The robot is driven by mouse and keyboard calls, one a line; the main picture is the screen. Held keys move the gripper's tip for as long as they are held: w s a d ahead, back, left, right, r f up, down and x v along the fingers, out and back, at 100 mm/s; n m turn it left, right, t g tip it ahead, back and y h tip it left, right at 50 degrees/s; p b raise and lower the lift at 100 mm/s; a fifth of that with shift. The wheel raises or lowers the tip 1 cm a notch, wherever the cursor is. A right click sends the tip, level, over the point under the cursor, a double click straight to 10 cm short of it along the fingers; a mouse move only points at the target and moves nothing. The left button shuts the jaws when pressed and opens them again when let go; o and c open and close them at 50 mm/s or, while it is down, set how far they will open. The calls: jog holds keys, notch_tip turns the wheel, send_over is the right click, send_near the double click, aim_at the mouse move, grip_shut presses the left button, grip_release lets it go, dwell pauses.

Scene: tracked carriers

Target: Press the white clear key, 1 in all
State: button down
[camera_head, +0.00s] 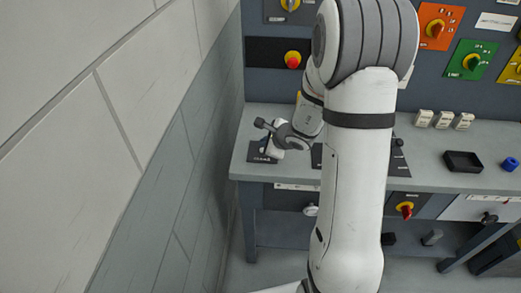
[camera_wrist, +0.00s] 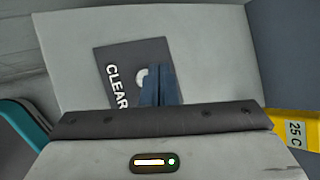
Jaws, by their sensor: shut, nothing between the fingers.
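The white clear key (camera_wrist: 140,76) is a small round button on a dark plate (camera_wrist: 120,58) lettered CLEAR, in the wrist view. The fingers of my gripper (camera_wrist: 159,82) are shut and empty. They cover the right part of the key; I cannot tell whether they touch it. In the head view the dark plate (camera_head: 256,153) lies at the bench's left end, with my gripper (camera_head: 271,154) over it. The key is hidden there.
The grey bench (camera_head: 438,147) stands against a dark panel with several knobs. A tiled wall (camera_head: 165,140) is close on the left. A black tray (camera_head: 463,161) and a blue ring (camera_head: 510,164) are at the right.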

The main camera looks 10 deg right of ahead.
jog(key=shift+f+b, duration=0.25)
jog(key=shift+b, duration=0.1)
dwell(0.3)
jog(key=shift+s+f+b, duration=0.1)
jog(key=shift+f+b, duration=0.15)
jog(key=shift+b, duration=0.25)
jog(key=shift+f+b, duration=0.35)
jog(key=shift+b, duration=0.25)
dwell(0.6)
jog(key=shift+r, duration=0.15)
jog(key=shift+r+p, duration=0.5)
jog(key=shift+r, duration=0.2)
notch_tip(320, 180, up, 5)
jog(key=p, duration=0.3)
jog(key=shift+p, duration=0.35)
dwell(0.6)
